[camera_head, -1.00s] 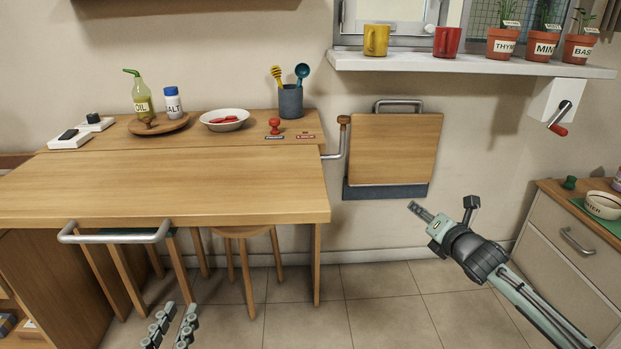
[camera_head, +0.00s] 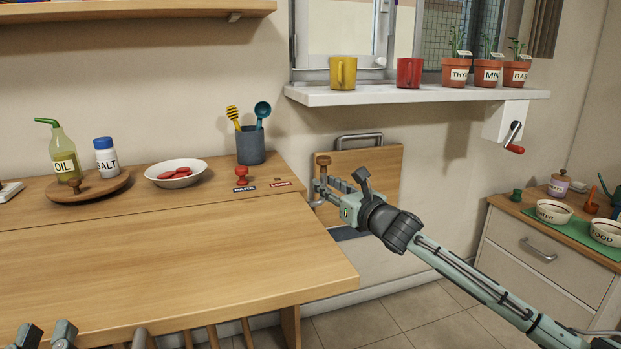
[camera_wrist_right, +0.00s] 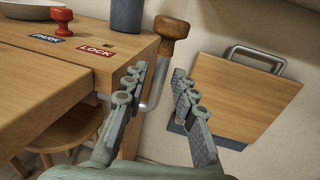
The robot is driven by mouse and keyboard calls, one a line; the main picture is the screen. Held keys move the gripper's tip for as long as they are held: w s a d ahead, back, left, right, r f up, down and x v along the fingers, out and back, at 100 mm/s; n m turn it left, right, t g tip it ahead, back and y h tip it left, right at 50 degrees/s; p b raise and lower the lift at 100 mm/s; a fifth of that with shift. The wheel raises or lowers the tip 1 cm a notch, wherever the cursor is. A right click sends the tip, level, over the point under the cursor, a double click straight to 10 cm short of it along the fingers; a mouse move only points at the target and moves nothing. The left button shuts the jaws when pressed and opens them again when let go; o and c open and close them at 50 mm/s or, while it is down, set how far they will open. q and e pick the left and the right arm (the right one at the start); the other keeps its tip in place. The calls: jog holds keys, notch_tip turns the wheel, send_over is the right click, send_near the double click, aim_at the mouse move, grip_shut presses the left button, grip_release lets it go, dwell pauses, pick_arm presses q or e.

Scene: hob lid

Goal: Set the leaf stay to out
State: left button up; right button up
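The leaf stay, a bent metal rod with a wooden knob (camera_head: 323,161), is at the table's right end; its knob also shows in the right wrist view (camera_wrist_right: 173,30). My right gripper (camera_head: 326,186) is at the stay, partly covering it. In the right wrist view its fingers (camera_wrist_right: 159,75) are apart, with the rod visible beyond the gap; I cannot tell whether they touch it. The wooden leaf (camera_head: 382,165) with a metal handle hangs flat against the wall behind. My left gripper (camera_head: 44,336) is low at the bottom left, fingers apart and empty, partly cut off.
A red knob (camera_head: 242,174) stands by the blue PARK and red LOCK labels on the table (camera_head: 190,255). A grey utensil cup (camera_head: 250,146) and a white bowl (camera_head: 176,173) are nearby. The windowsill (camera_head: 420,96) holds mugs and pots above. A drawer cabinet (camera_head: 540,245) stands at right.

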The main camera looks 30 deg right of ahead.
jog(key=w, duration=0.6)
jog(key=shift+d, duration=0.1)
grip_shut()
